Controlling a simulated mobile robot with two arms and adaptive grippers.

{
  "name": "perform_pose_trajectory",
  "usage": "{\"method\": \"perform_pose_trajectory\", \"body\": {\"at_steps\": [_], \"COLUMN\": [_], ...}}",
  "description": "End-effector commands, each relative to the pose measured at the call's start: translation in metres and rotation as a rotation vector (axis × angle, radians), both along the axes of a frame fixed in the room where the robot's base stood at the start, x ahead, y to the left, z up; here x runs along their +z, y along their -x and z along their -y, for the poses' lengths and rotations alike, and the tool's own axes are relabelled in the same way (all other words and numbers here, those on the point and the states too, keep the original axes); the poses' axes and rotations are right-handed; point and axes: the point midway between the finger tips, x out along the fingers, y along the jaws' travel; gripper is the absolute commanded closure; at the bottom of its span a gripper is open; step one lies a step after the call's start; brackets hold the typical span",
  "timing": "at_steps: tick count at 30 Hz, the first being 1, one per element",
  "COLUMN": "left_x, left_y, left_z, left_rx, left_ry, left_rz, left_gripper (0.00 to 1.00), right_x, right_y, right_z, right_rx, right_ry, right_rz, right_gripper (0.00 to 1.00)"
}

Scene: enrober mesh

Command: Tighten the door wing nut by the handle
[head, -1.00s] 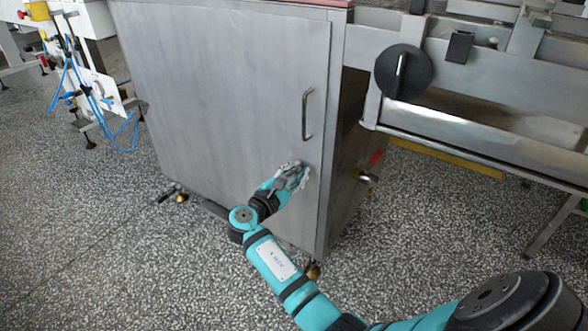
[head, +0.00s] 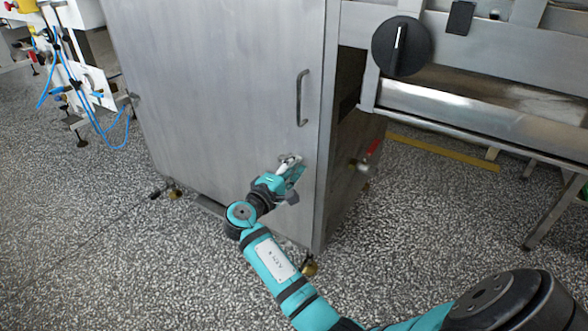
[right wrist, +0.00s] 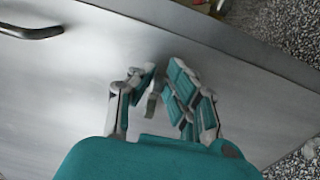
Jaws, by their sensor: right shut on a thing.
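The door (head: 225,90) is a flat steel panel on a steel cabinet, and it looks closed. Its handle (head: 301,98) is a vertical metal bar near the right edge. It also shows at the upper left of the right wrist view (right wrist: 32,32). My right gripper (head: 290,165) is at the door face below the handle. In the right wrist view my right gripper (right wrist: 162,82) is shut on the wing nut (right wrist: 153,103), a small grey metal piece between the fingers. The fingers hide most of it. My left gripper is not in view.
A round black knob (head: 401,46) is on the machine to the right of the cabinet. A red-handled valve (head: 370,152) sticks out low on the cabinet's side. Blue hoses (head: 92,105) hang at the far left. The speckled floor (head: 110,240) is open before the door.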

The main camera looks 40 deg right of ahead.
Motion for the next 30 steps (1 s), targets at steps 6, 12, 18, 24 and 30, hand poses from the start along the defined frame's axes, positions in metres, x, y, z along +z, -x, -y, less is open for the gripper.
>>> {"method": "perform_pose_trajectory", "body": {"at_steps": [6,12,18,24,30], "left_x": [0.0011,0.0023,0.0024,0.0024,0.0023], "left_y": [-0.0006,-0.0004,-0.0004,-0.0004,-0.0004], "left_z": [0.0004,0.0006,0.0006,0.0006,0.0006], "left_rx": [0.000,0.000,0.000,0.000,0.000], "left_ry": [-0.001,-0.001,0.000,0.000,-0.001], "left_rz": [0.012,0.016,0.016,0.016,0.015], "left_gripper": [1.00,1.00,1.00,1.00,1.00], "right_x": [-0.0026,-0.0024,-0.0024,-0.0022,-0.0019], "right_y": [0.0006,0.0005,0.0004,0.0003,0.0001], "right_z": [0.0004,0.0003,0.0002,0.0000,-0.0001], "right_rx": [-0.002,-0.002,-0.002,-0.001,0.000], "right_ry": [-0.019,-0.022,-0.021,-0.020,-0.019], "right_rz": [0.038,0.045,0.044,0.044,0.044], "right_gripper": [1.00,1.00,1.00,0.67,0.65]}}
